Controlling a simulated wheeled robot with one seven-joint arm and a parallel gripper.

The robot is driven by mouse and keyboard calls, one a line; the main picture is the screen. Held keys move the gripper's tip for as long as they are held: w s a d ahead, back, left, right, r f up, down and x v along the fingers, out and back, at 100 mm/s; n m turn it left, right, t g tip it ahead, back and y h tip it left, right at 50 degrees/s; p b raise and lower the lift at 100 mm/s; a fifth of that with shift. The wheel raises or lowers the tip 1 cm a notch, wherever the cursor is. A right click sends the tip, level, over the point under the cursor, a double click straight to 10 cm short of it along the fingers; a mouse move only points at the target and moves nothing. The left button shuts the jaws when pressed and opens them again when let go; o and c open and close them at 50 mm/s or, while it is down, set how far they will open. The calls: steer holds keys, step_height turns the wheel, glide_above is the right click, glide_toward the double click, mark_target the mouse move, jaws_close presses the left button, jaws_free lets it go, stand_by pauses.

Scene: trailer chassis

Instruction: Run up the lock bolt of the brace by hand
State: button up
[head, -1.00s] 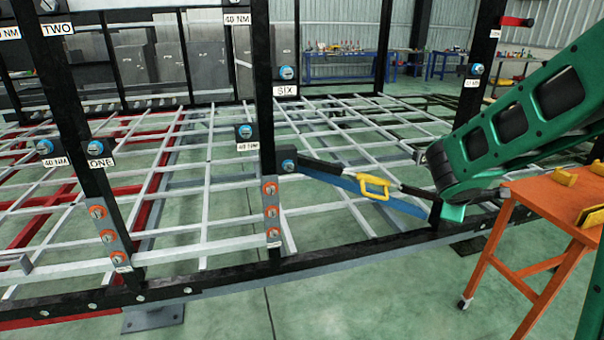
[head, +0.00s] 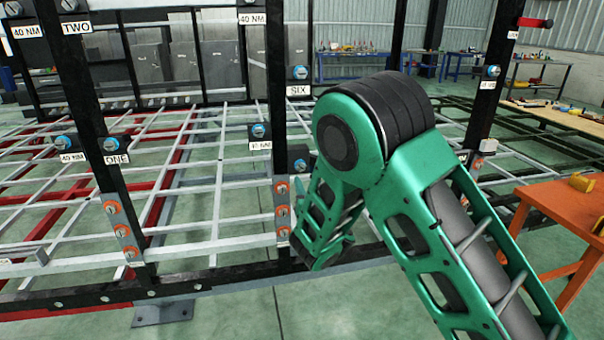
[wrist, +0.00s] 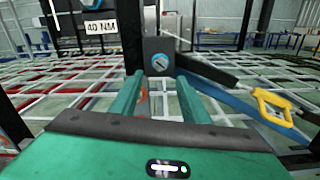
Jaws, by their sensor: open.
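The lock bolt (wrist: 160,61) shows in the wrist view as a blue-ringed grey head on a dark block at the post. In the head view, the bolt (head: 299,165) is visible just left of my arm. The brace (wrist: 207,68) is a dark bar running right from the block, with a blue length and a yellow handle (wrist: 273,107) beside it. My gripper (wrist: 158,76) is open and empty, its two green fingers pointing toward the block, the bolt head appearing between and just beyond the tips. In the head view my arm hides the brace and the fingertips.
A black post (head: 277,110) carries the block, with orange-ringed bolts (head: 282,210) below it. A light grid of bars (head: 190,220) lies behind the frame. An orange table (head: 545,225) stands at the right. Open green floor is in front.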

mark_target(301, 168)
steer(key=x, duration=0.9)
steer(key=shift+w, duration=0.15)
steer(key=c, duration=1.1)
steer(key=shift+o, duration=0.2)
steer(key=shift+a, duration=0.15)
